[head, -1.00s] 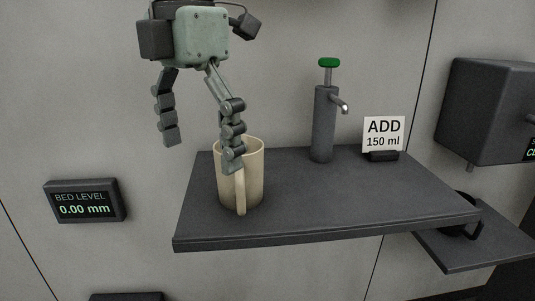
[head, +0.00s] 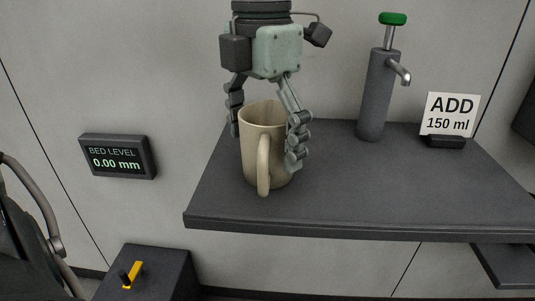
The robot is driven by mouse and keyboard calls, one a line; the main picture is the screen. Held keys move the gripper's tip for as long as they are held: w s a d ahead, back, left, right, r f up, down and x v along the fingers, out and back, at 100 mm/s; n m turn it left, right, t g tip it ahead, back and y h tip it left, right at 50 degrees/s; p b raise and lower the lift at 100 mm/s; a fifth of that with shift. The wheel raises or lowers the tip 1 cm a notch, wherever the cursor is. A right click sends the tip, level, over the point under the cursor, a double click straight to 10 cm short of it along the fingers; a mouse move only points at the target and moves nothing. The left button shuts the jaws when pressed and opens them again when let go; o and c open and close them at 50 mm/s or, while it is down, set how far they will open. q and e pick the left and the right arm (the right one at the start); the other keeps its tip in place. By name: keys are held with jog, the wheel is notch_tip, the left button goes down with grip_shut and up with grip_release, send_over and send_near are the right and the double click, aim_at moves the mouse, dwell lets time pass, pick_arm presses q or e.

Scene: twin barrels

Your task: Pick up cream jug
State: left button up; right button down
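The cream jug (head: 268,160) stands upright on the dark shelf (head: 380,195), its handle facing me. My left gripper (head: 264,147) reaches down from above, with one finger along the jug's left side and the other overlapping its right side. The fingers straddle the jug and appear open, spread about as wide as the jug. I cannot tell whether either finger touches it. The left finger's lower end is partly hidden behind the jug. My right gripper is not in view.
A grey pump dispenser (head: 375,95) with a green top stands on the shelf to the right, beside an "ADD 150 ml" sign (head: 450,115). A display (head: 117,157) reading 0.00 mm is on the wall at left.

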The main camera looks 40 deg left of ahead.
pick_arm(q)
jog(key=c, duration=1.4)
jog(key=shift+o, duration=0.2)
